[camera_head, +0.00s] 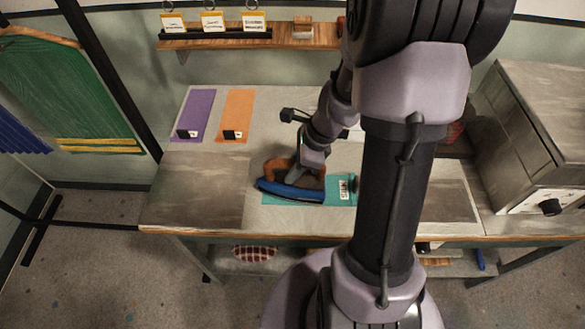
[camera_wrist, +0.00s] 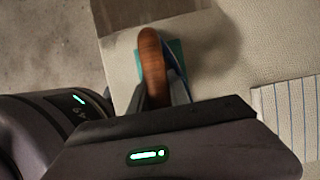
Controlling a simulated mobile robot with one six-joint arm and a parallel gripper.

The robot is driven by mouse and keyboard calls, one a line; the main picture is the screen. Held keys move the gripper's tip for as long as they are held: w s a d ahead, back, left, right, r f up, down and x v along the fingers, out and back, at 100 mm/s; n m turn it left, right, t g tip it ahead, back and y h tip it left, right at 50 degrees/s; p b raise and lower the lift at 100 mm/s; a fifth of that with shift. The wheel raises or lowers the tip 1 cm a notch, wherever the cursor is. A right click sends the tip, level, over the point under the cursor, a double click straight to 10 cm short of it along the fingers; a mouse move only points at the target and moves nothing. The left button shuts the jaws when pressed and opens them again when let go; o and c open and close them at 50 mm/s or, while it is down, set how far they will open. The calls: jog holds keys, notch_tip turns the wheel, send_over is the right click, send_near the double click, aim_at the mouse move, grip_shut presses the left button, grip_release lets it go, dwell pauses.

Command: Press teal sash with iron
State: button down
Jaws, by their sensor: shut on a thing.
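The iron (camera_head: 290,191) has a blue body and a brown wooden handle. It rests on or just above the left part of the teal sash (camera_head: 337,196); I cannot tell whether they touch. The sash lies flat on the pale table pad, with a small black and white tag at its right end. My gripper (camera_head: 312,160) comes down from above and is shut on the iron's handle. In the wrist view the brown handle (camera_wrist: 152,62) is between the fingers, with a bit of teal sash (camera_wrist: 177,50) beside it. My arm hides part of the table to the right.
Purple (camera_head: 195,113) and orange (camera_head: 237,113) sashes lie at the table's back left, each with a black tag. A shelf (camera_head: 240,43) with hanging tags is on the wall. A grey box with a knob (camera_head: 540,130) stands at right. The table's front left is bare.

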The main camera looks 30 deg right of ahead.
aim_at(290, 160)
dwell(0.3)
notch_tip(290, 160, up, 5)
jog(key=p, duration=0.4)
jog(key=shift+r+p, duration=0.1)
jog(key=shift+p, duration=0.25)
jog(key=shift+w, duration=0.1)
